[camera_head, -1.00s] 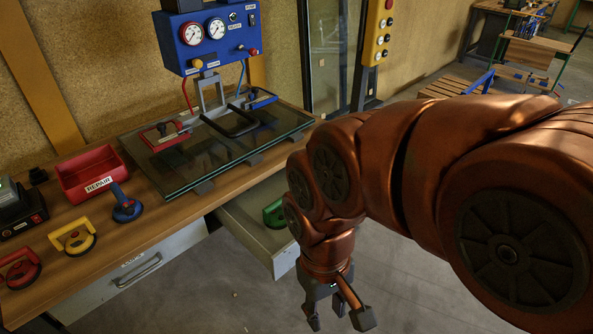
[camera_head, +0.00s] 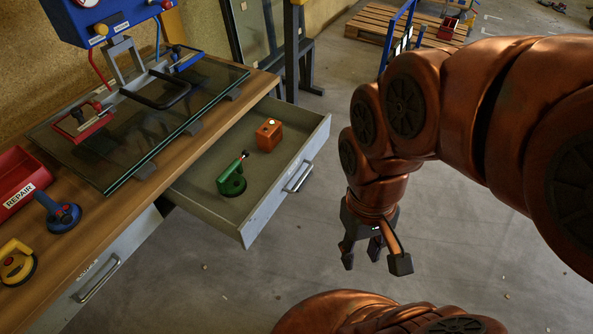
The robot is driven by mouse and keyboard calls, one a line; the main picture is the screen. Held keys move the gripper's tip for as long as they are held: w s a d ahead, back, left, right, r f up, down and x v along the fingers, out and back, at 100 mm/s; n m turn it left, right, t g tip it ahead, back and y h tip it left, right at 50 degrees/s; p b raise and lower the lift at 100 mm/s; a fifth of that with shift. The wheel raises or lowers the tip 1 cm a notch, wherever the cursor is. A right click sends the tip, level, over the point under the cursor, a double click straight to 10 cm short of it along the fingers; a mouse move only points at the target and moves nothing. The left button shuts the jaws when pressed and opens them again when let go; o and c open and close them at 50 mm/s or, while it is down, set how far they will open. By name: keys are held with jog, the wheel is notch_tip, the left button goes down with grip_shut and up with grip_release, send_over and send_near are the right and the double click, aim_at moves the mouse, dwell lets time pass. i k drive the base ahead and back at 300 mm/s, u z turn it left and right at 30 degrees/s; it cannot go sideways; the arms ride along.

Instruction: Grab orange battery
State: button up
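The orange battery (camera_head: 269,135) is a small box-shaped block standing in the open drawer (camera_head: 285,203), toward its far right end. My gripper (camera_head: 374,262) hangs pointing down over the floor, to the right of the drawer's front and apart from it. Its fingers are spread and nothing is between them.
A green suction-cup tool (camera_head: 232,180) stands in the drawer left of the battery. The drawer handle (camera_head: 299,176) sticks out at the front. The workbench (camera_head: 148,200) carries a glass pane (camera_head: 120,165), a blue cup (camera_head: 62,215) and a red REPAIR bin (camera_head: 22,190).

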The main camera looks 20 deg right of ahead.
aim_at(269, 135)
jog(key=z, duration=0.25)
jog(key=k, duration=0.3)
jog(key=u, duration=1.4)
jog(key=i, duration=0.85)
jog(key=u, duration=0.25)
